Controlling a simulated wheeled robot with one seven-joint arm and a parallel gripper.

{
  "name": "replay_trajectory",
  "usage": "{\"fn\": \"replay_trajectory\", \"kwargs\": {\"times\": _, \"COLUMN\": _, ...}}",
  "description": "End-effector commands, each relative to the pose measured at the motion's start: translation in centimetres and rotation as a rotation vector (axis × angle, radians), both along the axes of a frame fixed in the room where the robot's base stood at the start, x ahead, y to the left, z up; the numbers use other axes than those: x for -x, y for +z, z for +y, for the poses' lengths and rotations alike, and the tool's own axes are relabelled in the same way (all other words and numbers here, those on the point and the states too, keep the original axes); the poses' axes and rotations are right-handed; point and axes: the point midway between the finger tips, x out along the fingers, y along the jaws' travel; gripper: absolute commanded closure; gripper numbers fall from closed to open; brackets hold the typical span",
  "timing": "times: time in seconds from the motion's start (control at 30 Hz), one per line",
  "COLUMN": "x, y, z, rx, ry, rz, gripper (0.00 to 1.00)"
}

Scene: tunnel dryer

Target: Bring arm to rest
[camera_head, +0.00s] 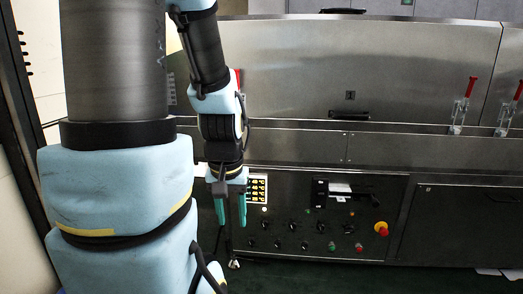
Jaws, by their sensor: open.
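My gripper (231,209) hangs from my light-blue and black arm, left of the middle of the picture. Its teal fingers point down and are apart, with nothing visible between them. It hangs in front of the left part of the dryer's control panel (300,247). The gap between the gripper and the panel is hard to judge. My large upper arm links cover much of the left side and hide what is behind them.
The steel tunnel dryer (290,60) fills the back. Its panel carries several knobs and a red-and-yellow emergency button (381,229). A red-handled clamp (463,104) stands at the right. A dark post (22,125) and pale wall bound the left. Dark green floor (330,280) shows below.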

Motion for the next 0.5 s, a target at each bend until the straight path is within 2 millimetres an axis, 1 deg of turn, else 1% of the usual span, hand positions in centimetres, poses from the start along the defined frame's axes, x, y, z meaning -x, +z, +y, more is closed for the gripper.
{"fn": "replay_trajectory", "kwargs": {"times": 0.03, "x": 0.0, "y": 3.5, "z": 0.0, "rx": 0.0, "ry": 0.0, "rz": 0.0, "gripper": 0.54}}
{"fn": "replay_trajectory", "kwargs": {"times": 0.5, "x": 0.0, "y": 18.4, "z": 0.0, "rx": 0.0, "ry": 0.0, "rz": -0.001, "gripper": 0.54}}
